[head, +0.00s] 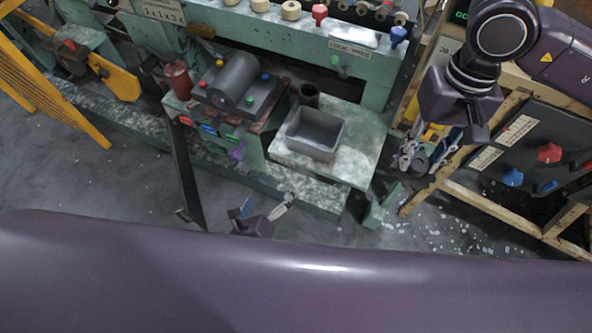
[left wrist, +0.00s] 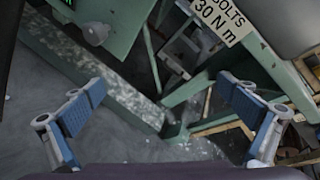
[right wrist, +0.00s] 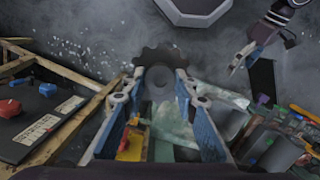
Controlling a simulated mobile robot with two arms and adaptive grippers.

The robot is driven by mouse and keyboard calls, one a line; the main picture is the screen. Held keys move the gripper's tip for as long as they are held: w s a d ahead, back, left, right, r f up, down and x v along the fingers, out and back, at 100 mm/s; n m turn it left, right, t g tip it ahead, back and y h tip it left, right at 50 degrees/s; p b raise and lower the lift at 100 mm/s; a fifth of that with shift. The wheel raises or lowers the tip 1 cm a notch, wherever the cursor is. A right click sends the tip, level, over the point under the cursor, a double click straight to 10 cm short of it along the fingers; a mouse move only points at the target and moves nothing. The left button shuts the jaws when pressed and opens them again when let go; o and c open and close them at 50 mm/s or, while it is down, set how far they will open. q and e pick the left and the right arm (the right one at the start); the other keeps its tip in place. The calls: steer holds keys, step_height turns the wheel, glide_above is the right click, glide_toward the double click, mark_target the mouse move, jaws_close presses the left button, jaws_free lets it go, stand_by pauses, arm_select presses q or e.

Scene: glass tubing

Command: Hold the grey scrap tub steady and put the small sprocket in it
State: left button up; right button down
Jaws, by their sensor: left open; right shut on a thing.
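The grey scrap tub (head: 307,146) is an open rectangular box, upright on the pale green worktop in the head view. It looks empty. My right gripper (head: 427,153) is right of the tub, apart from it, and shut on the small sprocket (head: 420,163). In the right wrist view the sprocket (right wrist: 158,57) is a dark toothed wheel between the fingertips (right wrist: 158,82). My left gripper (head: 267,204) is open and empty, nearer than the tub and below it in the head view. The left wrist view shows its two blue-padded fingers (left wrist: 164,92) wide apart, without the tub.
A dark cup (head: 309,95) stands behind the tub on the worktop (head: 358,156). A grey cylinder on a block (head: 237,82) is left of it. A wooden-framed rack with a knobbed panel (head: 540,160) is at the right. Bits litter the floor.

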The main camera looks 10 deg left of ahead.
step_height(320, 180, down, 3)
steer(key=shift+r+b, duration=0.15)
steer(key=shift+b, duration=0.7)
steer(key=shift+f+b, duration=0.7)
steer(key=shift+b, duration=0.05)
arm_select(q)
steer(key=d+r+m+t+h, duration=0.1)
steer(key=d+r+m, duration=0.1)
steer(key=r, duration=0.3)
steer(key=w+d+r+m+t+h, duration=0.1)
steer(key=d+r+m+t, duration=0.1)
steer(key=d+r+m, duration=0.1)
steer(key=w+d+r+m+t+h, duration=0.1)
steer(key=r+m, duration=0.3)
steer(key=r, duration=0.4)
steer(key=shift+w+d+t+h, duration=0.15)
steer(key=shift+d+t+h, duration=0.15)
steer(key=shift+d, duration=0.45)
glide_toward(322, 113)
steer(key=x, duration=0.5)
arm_select(e)
steer(key=w+a+m+t+y, duration=0.1)
steer(key=w+a+m, duration=1.5)
steer(key=a+m, duration=0.2)
steer(key=shift+a+r+m+t, duration=0.3)
steer(key=shift+a+r+m, duration=0.15)
steer(key=shift+m, duration=0.55)
arm_select(q)
steer(key=c, duration=0.9)
